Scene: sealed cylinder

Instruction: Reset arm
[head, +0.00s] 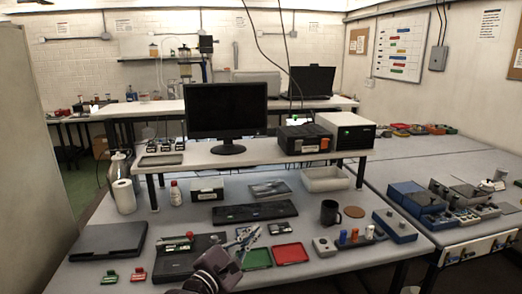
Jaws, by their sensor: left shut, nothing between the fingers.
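My left gripper (247,236) shows at the bottom centre of the head view, at the end of my dark arm coming up from the lower edge. It is shut and empty, above the table (320,262) between a black flat device (175,262) and a green tray (257,259). A red tray (290,254) lies just right of the green one. My right gripper is out of view.
A block with small coloured cylinders (343,237) and a black mug (330,212) stand to the right. A keyboard (254,212) lies behind the gripper. A raised shelf carries a monitor (228,110). A closed laptop (108,241) lies at left.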

